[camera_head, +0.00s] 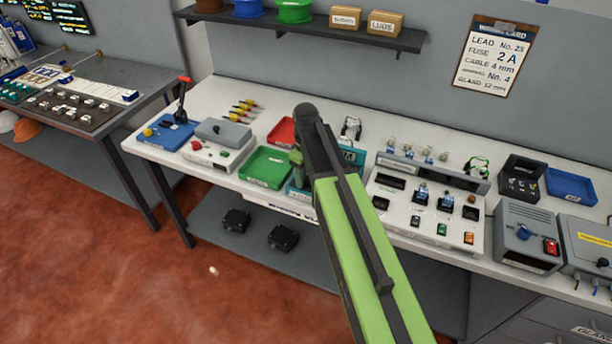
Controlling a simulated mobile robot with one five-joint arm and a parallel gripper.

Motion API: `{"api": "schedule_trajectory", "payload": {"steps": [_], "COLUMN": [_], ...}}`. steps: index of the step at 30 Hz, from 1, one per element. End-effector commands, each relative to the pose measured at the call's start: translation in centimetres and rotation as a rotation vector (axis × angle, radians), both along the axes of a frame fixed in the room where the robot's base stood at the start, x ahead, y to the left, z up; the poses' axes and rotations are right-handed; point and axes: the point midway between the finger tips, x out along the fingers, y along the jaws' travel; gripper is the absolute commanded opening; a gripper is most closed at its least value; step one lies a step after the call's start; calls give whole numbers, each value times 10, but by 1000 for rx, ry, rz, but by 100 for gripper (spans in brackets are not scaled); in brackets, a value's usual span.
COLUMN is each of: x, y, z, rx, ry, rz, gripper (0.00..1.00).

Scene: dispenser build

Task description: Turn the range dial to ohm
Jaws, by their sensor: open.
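A teal unit (353,156) with partly readable lettering sits on the white bench, mostly hidden behind my green arm. It may be the meter, with more teal showing left of the arm. I cannot make out a range dial or an ohm mark; my arm covers the unit's middle. My gripper (296,172) points down at the end of the arm, over or just beside the teal unit's left part. It is open, small in the picture and partly hidden by the arm. I see nothing held in it, and cannot tell whether it touches anything.
A green tray (266,167) and a red tray (281,132) lie left of my gripper. A white panel (400,214) with blue knobs and switches stands to the right, beside a grey box (527,235) with a blue knob. A shelf (300,30) hangs above the bench.

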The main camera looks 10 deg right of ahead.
Motion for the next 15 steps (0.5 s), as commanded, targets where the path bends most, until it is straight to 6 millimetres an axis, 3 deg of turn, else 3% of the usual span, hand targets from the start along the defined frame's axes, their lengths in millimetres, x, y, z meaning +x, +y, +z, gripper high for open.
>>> {"api": "schedule_trajectory", "payload": {"steps": [8,15], "x": [0,0], "y": [0,0], "z": [26,78], "rx": [0,0], "ry": [0,0], "rz": [0,0], "gripper": [53,53]}}
